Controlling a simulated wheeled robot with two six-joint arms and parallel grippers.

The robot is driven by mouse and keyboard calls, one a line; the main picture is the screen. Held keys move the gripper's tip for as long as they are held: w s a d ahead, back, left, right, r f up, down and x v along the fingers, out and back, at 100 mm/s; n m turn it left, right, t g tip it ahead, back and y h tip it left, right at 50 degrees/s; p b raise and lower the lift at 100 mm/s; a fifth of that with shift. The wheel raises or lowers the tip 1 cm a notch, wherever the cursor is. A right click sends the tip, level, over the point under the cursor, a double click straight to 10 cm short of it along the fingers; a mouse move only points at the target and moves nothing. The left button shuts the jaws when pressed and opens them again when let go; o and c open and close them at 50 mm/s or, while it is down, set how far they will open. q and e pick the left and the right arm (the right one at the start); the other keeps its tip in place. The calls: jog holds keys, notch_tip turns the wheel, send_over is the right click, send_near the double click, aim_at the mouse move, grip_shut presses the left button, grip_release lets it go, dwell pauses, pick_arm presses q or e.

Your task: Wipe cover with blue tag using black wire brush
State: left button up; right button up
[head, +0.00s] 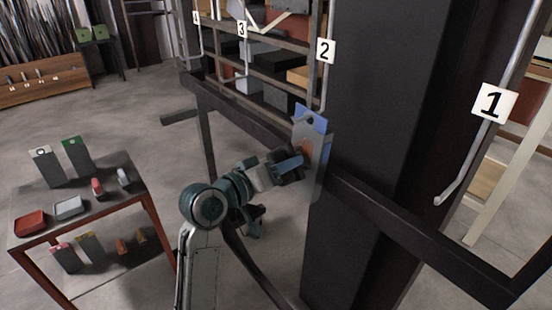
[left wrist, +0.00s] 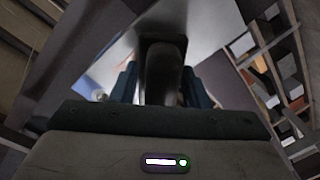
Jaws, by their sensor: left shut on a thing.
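The cover with the blue tag (head: 311,123) hangs upright below the number 2 sign, a grey metal plate with a blue top. An orange-brown patch shows on its face beside my gripper. My left gripper (head: 300,166) is at the cover's left side, close to that patch; I cannot tell whether what it holds touches the cover. In the left wrist view the gripper (left wrist: 165,85) is shut on a dark handle (left wrist: 162,72), which looks like the black wire brush. Its bristles are hidden. My right gripper is not in view.
A dark rail (head: 375,197) runs past the cover to a thick dark column (head: 385,100). A small table (head: 118,188) at left holds two tagged plates, trays and small blocks. Open floor lies behind it. A bent hook hangs below the number 1 sign (head: 493,103).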

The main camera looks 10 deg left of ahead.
aim_at(274, 151)
pick_arm(q)
jog(key=shift+s+d, duration=0.3)
jog(key=shift+d, duration=0.1)
jog(key=shift+s+d, duration=0.45)
jog(key=shift+d, duration=0.15)
jog(key=shift+s+d, duration=0.4)
jog(key=shift+d, duration=0.2)
jog(key=shift+s+d, duration=0.2)
jog(key=shift+d, duration=0.2)
jog(key=shift+w+a+r, duration=0.15)
jog(key=shift+r, duration=0.95)
jog(key=shift+w+a, duration=0.5)
jog(key=shift+a, duration=0.15)
jog(key=shift+c, duration=0.3)
jog(key=shift+w+a, duration=0.65)
jog(key=shift+a, duration=0.25)
jog(key=shift+w+a, duration=0.65)
jog(key=shift+a, duration=0.2)
jog(key=shift+w+a+f, duration=0.15)
jog(key=shift+w+a, duration=0.45)
jog(key=shift+a, duration=0.3)
jog(key=shift+d, duration=0.1)
